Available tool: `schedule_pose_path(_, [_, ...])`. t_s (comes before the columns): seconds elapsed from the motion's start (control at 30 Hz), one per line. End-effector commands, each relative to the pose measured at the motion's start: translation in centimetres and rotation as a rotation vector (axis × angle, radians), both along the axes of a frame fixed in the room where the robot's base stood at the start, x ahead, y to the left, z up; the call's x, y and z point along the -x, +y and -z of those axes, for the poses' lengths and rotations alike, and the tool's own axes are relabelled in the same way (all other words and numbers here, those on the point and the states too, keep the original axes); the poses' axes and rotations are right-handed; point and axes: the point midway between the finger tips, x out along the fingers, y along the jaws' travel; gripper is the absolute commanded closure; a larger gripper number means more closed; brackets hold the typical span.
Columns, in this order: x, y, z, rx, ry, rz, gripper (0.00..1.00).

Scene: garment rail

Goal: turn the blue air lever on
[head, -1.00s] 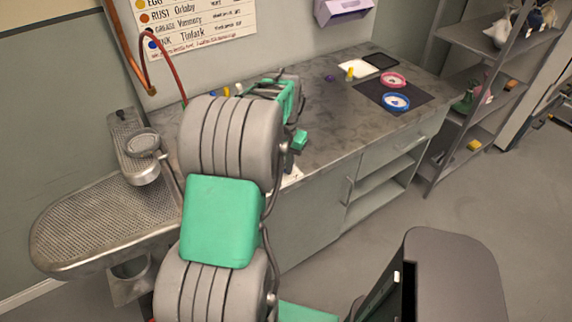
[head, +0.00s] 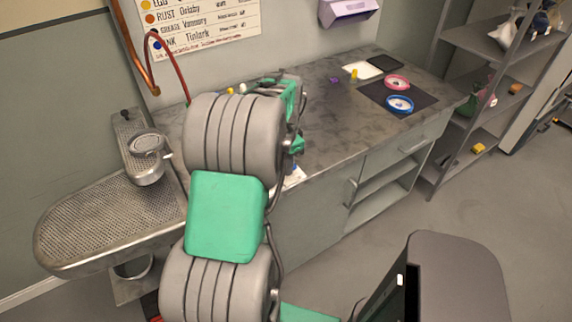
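I cannot make out a blue air lever in the head view. My arm's large grey and green links cover the middle of the picture and the left part of the worktop behind them. The wrist end of my arm, with my gripper (head: 287,92), shows only in part above the worktop, behind the upper grey link. Its fingertips are hidden or too small to tell, so I cannot see whether it is open, shut or holding anything.
A perforated steel board (head: 105,225) is at left, with a round-headed metal fixture (head: 147,150) behind it. A red hose (head: 178,65) and copper pipe (head: 133,45) run down the wall. Blue (head: 399,104) and pink (head: 397,83) rings lie on the worktop (head: 340,125). Shelves (head: 480,100) stand right.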

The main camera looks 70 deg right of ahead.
Motion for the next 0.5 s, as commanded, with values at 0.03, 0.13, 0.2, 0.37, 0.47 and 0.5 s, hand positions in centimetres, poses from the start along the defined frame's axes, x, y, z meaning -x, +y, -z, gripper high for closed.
schedule_pose_path(0.03, [0.00,-0.08,-0.10,0.003,0.000,0.004,1.00])
schedule_pose_path(0.13, [0.01,-0.09,-0.10,0.003,0.000,0.005,1.00])
schedule_pose_path(0.2, [0.01,-0.09,-0.10,0.003,0.000,0.005,1.00])
schedule_pose_path(0.37, [0.02,-0.09,-0.10,0.003,0.000,0.005,0.83])
schedule_pose_path(0.47, [0.02,-0.08,-0.09,0.003,0.000,0.005,0.75])
schedule_pose_path(0.5, [0.02,-0.07,-0.08,0.002,0.001,0.005,0.71])
